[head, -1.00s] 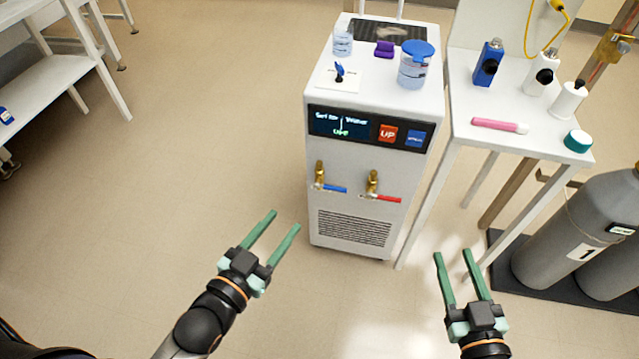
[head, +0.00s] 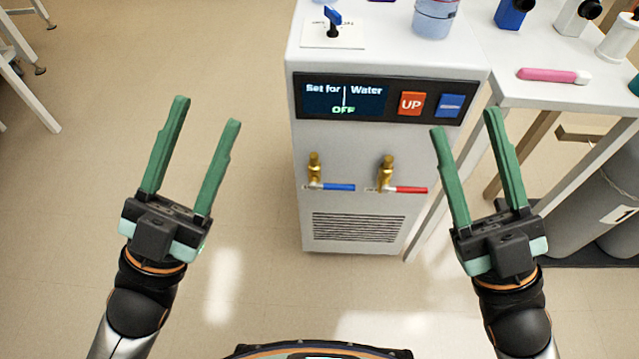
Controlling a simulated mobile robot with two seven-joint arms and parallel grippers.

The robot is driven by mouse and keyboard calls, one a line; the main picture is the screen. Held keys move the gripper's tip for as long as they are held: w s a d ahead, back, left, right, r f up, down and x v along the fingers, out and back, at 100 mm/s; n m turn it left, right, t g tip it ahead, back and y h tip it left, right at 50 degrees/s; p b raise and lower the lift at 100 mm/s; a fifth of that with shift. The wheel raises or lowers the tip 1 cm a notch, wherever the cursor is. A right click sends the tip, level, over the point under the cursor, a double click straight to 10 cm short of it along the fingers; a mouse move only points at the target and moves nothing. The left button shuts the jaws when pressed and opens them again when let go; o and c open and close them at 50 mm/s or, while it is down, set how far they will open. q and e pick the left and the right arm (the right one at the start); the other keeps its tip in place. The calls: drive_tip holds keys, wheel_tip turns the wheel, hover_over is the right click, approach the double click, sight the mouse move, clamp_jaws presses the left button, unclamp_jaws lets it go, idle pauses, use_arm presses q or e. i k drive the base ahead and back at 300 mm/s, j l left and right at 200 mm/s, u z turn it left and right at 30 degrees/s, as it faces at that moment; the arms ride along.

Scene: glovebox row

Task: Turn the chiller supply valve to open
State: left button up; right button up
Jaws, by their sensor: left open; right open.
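The chiller (head: 350,230) is a white cabinet in the middle of the head view. Its front carries two brass valves. The left valve has a blue lever (head: 338,187) and the right valve has a red lever (head: 411,190); both levers lie level, pointing right. Which one is the supply valve is not labelled legibly. My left gripper (head: 208,112) is open and empty, to the left of the chiller. My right gripper (head: 464,122) is open and empty, in front of the chiller's right edge, right of the red lever. Neither touches a valve.
A small blue-handled switch (head: 333,20) is on top.

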sight(313, 186)
drive_tip(key=u, duration=0.45)
drive_tip(key=l+u, duration=0.15)
drive_tip(key=u, duration=0.7)
drive_tip(key=k+l+u, duration=0.1)
drive_tip(key=u, duration=0.3)
drive_tip(key=k+l, duration=0.55)
drive_tip(key=l, duration=0.15)
drive_tip(key=i+l, duration=0.15)
drive_tip(key=l, duration=0.2)
